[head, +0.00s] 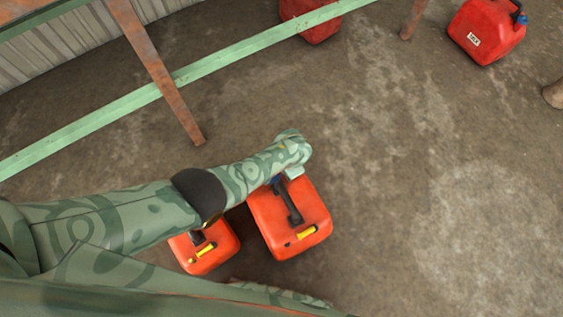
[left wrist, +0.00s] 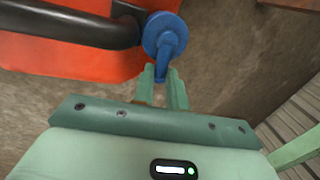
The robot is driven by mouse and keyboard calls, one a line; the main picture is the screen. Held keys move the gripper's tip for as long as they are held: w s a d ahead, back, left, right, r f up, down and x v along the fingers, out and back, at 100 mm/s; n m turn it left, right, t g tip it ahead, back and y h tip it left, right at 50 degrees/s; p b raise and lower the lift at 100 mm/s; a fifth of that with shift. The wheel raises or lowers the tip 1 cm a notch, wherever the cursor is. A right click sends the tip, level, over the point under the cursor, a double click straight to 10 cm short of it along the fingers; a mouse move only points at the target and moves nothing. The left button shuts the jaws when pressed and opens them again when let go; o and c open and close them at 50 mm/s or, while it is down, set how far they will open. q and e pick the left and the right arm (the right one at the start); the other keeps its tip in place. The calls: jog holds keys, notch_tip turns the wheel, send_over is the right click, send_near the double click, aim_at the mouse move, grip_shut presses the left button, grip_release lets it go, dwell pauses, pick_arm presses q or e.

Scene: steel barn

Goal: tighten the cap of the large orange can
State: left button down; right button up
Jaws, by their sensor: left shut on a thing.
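The large orange can (head: 305,218) stands on the floor below my left arm, with a black handle and a yellow part on top. Its blue cap (left wrist: 163,36) shows in the left wrist view at the end of the black handle. My left gripper (left wrist: 166,76) is shut on the raised grip of the blue cap. In the head view the left hand (head: 295,165) covers most of the cap. My right gripper is not in view.
A smaller orange can (head: 212,254) stands just left of the large one, partly under my arm. Two red cans, one at the top (head: 318,25) and one at the top right (head: 482,35), stand apart. A green rail (head: 230,67) and rusty posts (head: 155,65) lie beyond.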

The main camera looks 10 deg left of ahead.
pick_arm(q)
jog(key=shift+s+d+m, duration=0.1)
jog(key=shift+s+m, duration=0.1)
jog(key=shift+m, duration=0.4)
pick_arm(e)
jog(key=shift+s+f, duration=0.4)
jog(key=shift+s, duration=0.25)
pick_arm(q)
jog(key=c, duration=1.4)
grip_release()
